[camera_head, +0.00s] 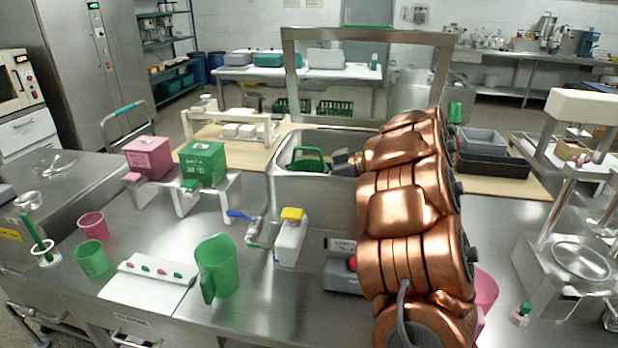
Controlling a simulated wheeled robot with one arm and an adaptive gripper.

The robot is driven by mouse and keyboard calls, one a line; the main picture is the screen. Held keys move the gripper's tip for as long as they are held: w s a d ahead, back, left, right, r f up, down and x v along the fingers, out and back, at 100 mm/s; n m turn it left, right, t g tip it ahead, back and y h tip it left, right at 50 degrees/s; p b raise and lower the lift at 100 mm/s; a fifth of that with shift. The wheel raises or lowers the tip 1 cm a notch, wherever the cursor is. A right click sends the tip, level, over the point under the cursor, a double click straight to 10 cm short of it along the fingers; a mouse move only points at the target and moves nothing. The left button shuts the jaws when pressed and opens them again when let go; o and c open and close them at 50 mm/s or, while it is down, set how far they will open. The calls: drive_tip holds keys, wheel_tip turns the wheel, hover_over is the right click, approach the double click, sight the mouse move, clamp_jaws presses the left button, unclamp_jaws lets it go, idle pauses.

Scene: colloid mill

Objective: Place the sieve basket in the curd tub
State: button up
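My copper arm reaches from the front away toward the steel curd tub (312,188) in the middle of the counter. My gripper (334,159) shows as a small dark shape over the tub's opening, partly hidden by my arm. A green basket-like piece (308,158), which looks like the sieve basket, shows within the tub's opening, just left of the fingertips. It is too small to tell whether the fingers grip it, only touch it or stand apart, or whether it rests on the tub's floor.
A steel frame (290,75) rises behind the tub. In front stand a white bottle with a yellow cap (291,236), a valve with a blue handle (258,230) and a green jug (217,268). Pink (149,155) and green (203,162) boxes stand left. Dark trays (495,168) lie right.

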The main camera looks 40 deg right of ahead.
drive_tip(key=shift+f, duration=0.15)
drive_tip(key=o, duration=1)
drive_tip(key=v, duration=1.2)
